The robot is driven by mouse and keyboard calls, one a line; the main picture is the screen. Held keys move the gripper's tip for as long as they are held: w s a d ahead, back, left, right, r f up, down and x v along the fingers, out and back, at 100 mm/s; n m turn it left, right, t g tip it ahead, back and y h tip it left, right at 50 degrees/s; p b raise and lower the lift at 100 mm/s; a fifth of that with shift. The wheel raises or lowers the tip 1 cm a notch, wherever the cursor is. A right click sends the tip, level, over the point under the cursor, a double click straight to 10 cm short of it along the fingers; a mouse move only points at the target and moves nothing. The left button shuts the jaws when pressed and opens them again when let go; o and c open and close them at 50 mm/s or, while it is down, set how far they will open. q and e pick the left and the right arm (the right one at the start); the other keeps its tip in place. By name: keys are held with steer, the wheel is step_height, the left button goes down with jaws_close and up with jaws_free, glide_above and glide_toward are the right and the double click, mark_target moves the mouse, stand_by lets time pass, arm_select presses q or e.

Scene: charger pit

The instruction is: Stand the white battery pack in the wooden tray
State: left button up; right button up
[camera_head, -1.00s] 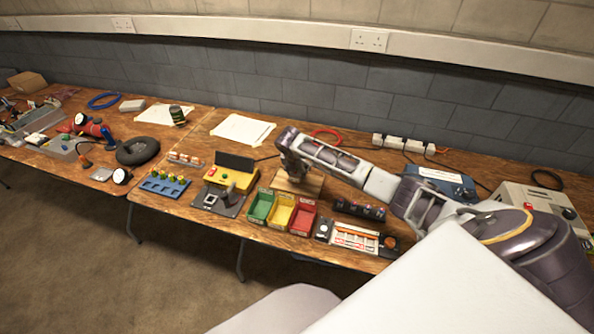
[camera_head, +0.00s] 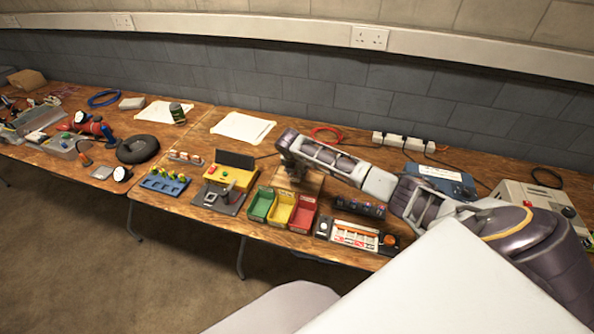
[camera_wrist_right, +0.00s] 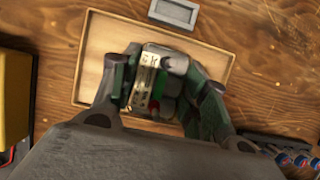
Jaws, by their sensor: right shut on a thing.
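The wooden tray (camera_head: 314,185) lies on the bench behind the coloured bins, partly covered by my right gripper (camera_head: 290,178). The right wrist view shows the tray (camera_wrist_right: 105,40) from above, with its rim around a bare wooden floor. My right gripper (camera_wrist_right: 155,95) is over the tray, shut on a small pale piece with dark markings (camera_wrist_right: 148,75), which I take to be the white battery pack. Its lower part is hidden by the fingers, so I cannot tell whether it touches the tray floor. My left gripper is not in view.
A grey rectangular block (camera_wrist_right: 175,12) lies at the tray's far edge. Green, yellow and red bins (camera_head: 282,210) stand in front of the tray. A yellow-topped device (camera_head: 230,178) stands left, a dark rack (camera_head: 360,206) right. A power strip (camera_head: 403,143) lies behind.

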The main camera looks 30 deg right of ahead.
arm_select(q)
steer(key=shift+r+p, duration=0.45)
arm_select(e)
steer(key=shift+f, duration=0.8)
stand_by(1.1)
steer(key=o, duration=1.5)
steer(key=shift+r+p, duration=0.75)
steer(key=shift+p, duration=0.15)
steer(key=shift+r+p, duration=0.9)
steer(key=shift+p, duration=0.05)
steer(key=shift+r+p, duration=1.85)
steer(key=shift+p, duration=0.3)
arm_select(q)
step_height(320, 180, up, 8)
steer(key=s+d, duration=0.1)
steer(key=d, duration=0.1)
